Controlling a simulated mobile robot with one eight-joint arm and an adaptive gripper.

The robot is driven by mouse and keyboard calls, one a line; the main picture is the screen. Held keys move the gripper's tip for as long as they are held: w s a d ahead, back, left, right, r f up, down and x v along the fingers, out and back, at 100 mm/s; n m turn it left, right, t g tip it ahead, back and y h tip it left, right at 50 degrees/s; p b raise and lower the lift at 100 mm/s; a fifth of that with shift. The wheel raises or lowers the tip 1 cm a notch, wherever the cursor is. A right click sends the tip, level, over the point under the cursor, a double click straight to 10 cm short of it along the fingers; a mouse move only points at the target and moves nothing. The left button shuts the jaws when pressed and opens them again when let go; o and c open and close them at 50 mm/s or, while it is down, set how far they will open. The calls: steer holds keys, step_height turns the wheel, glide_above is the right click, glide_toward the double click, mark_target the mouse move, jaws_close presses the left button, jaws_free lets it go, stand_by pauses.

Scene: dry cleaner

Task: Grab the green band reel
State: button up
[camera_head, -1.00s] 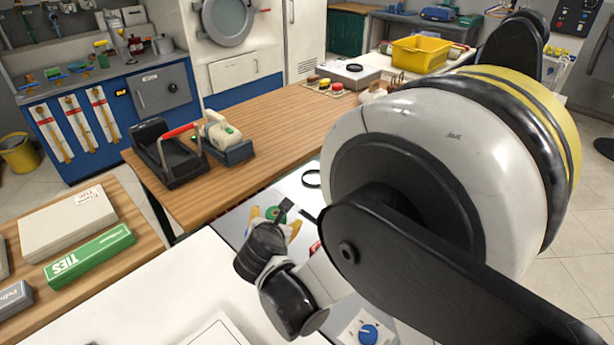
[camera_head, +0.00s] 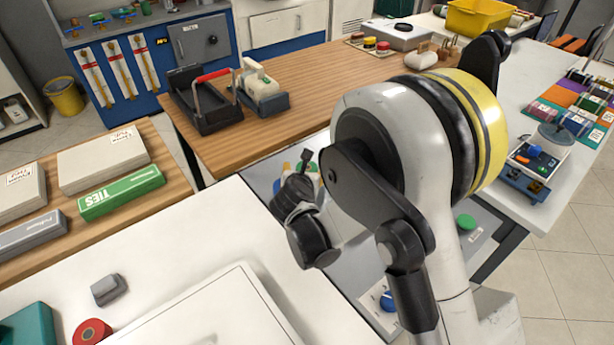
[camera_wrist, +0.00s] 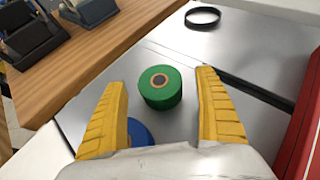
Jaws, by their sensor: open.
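The green band reel (camera_wrist: 161,90) stands on the grey metal top in the wrist view, a short cylinder with a dark centre hole and a tan ring around it. My gripper (camera_wrist: 163,79) is open, its two yellow ribbed fingers on either side of the reel in the picture. Gaps show between reel and both fingers. I cannot tell how far above the top the fingertips are. In the head view my gripper (camera_head: 314,171) is mostly hidden by my arm, and the reel cannot be made out clearly there.
A black ring (camera_wrist: 202,17) lies beyond the reel. A blue disc (camera_wrist: 138,132) shows beside the left finger. A red object (camera_wrist: 304,130) stands at the right. Tape dispensers (camera_head: 205,98) stand on the wooden counter (camera_head: 310,90). A green TIES box (camera_head: 121,191) lies left.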

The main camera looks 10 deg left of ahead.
steer(key=shift+x, duration=0.9)
steer(key=shift+r, duration=0.1)
steer(key=shift+c, duration=0.2)
steer(key=c, duration=1.2)
steer(key=shift+c, duration=0.2)
